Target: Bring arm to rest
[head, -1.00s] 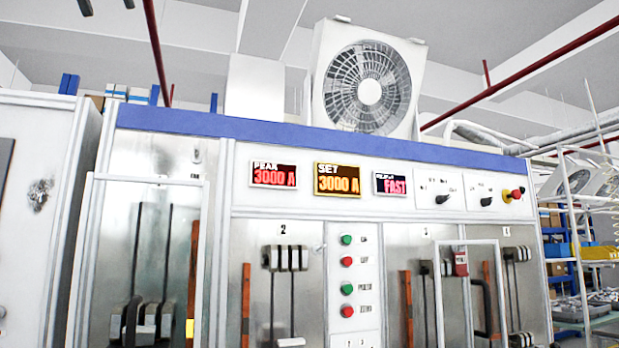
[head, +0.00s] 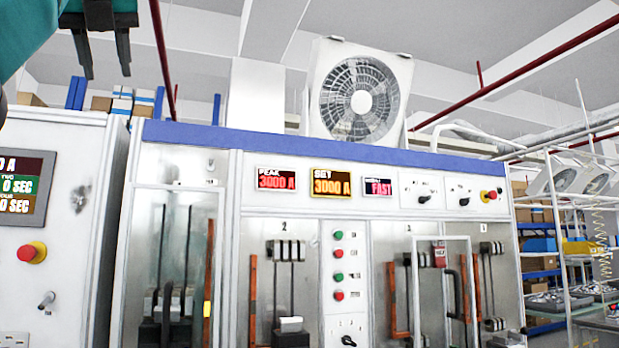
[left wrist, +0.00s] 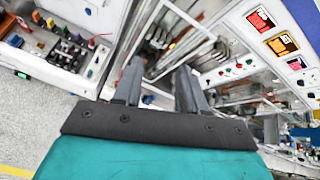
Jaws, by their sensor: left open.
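My left gripper (head: 106,66) hangs at the top left of the head view, fingers pointing down, apart from the cabinets and empty. In the left wrist view its two dark fingers (left wrist: 160,90) stand apart with nothing between them. Behind them is the test cabinet (head: 225,225), with a blue top edge, lit displays reading 3000 A (head: 331,182) and FAST (head: 378,187), and green and red buttons (head: 338,265). My right gripper is not in view.
A white cabinet (head: 95,165) with a screen and a red knob (head: 32,253) stands at the left. A large fan (head: 361,98) sits on top of the test cabinet. Shelves (head: 570,300) stand at the right. A red pipe (head: 163,60) runs down at the upper left.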

